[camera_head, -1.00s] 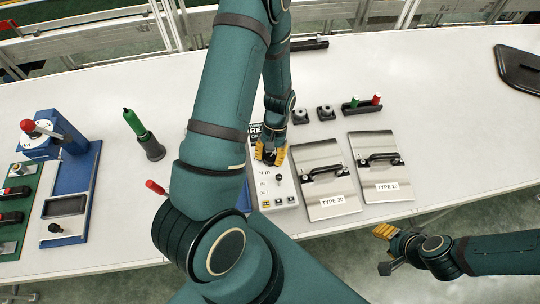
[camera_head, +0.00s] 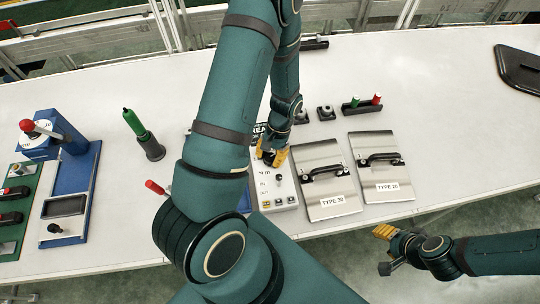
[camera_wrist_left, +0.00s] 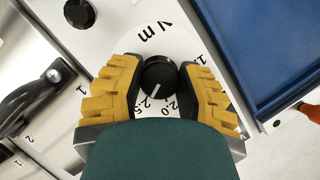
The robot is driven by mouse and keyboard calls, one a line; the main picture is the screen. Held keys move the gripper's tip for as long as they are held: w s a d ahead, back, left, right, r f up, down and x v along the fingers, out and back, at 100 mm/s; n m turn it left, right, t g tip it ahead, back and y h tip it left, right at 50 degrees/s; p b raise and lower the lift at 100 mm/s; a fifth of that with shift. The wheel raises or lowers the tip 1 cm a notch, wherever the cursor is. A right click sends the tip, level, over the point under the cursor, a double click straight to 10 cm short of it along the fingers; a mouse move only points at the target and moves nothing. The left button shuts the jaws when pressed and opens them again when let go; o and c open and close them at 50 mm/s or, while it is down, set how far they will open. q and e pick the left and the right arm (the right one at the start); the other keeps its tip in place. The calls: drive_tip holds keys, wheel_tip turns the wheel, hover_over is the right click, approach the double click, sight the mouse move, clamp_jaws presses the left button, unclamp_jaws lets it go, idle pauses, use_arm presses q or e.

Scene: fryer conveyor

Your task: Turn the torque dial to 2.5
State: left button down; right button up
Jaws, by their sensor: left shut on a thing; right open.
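The torque dial is a round black knob (camera_wrist_left: 159,77) on a white face marked "N m", with 2.0 and 2.5 readable. Its white pointer line points down and slightly left in the left wrist view, close to the 2.5 mark. My left gripper (camera_wrist_left: 160,82) is shut on the knob, with a yellow ridged finger on each side. In the head view the gripper (camera_head: 273,157) is over the white control box (camera_head: 265,201) and hides the dial. My right gripper (camera_head: 385,250) is open and empty, off the table's front edge at lower right.
Two metal lids, TYPE 30 (camera_head: 333,207) and TYPE 20 (camera_head: 372,147), lie right of the box. A blue stand (camera_head: 75,177) and a green-handled tool (camera_head: 150,147) are to the left.

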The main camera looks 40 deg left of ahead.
use_arm(q)
drive_tip(key=c, duration=0.6)
unclamp_jaws()
drive_tip(key=shift+o, duration=0.2)
drive_tip(key=v, duration=1.2)
